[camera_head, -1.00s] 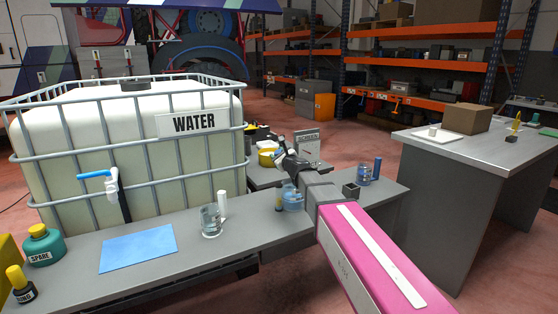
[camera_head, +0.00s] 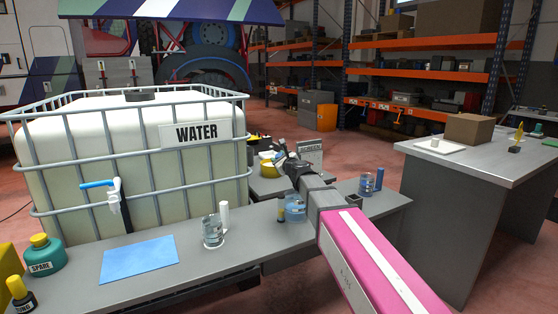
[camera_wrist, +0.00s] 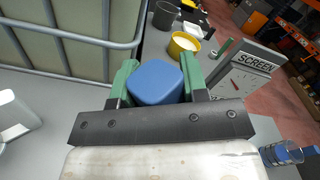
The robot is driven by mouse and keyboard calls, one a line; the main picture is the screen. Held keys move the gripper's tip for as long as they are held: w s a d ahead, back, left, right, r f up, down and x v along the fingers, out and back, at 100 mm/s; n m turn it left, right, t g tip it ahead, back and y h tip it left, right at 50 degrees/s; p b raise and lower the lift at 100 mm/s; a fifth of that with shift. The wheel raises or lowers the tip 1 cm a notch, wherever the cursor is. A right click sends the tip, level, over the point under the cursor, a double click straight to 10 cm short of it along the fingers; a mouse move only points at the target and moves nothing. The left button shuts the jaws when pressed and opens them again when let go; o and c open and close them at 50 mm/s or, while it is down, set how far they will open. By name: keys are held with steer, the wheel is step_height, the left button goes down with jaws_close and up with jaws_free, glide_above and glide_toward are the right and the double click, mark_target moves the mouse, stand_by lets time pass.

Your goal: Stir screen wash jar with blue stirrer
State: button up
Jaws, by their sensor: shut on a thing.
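My gripper (camera_wrist: 155,85) is shut on a blue block (camera_wrist: 156,83), which looks like the top of the blue stirrer, held between green fingertips. Its lower part is hidden. In the head view my gripper (camera_head: 284,160) is above the small rear bench, left of a grey sign reading SCREEN (camera_head: 309,153). The sign also shows in the wrist view (camera_wrist: 250,84), to the right of the fingers. I cannot make out the screen wash jar by the sign; my gripper covers part of that area.
A yellow tub (camera_wrist: 183,45) and a dark cup (camera_wrist: 168,15) stand beyond the fingers. Glass jars stand on the front bench: one at left (camera_head: 212,232), one beside my arm (camera_head: 295,209), one at right (camera_head: 367,185). The caged WATER tank (camera_head: 100,158) borders the left.

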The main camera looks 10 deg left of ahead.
steer(key=shift+r, duration=2.25)
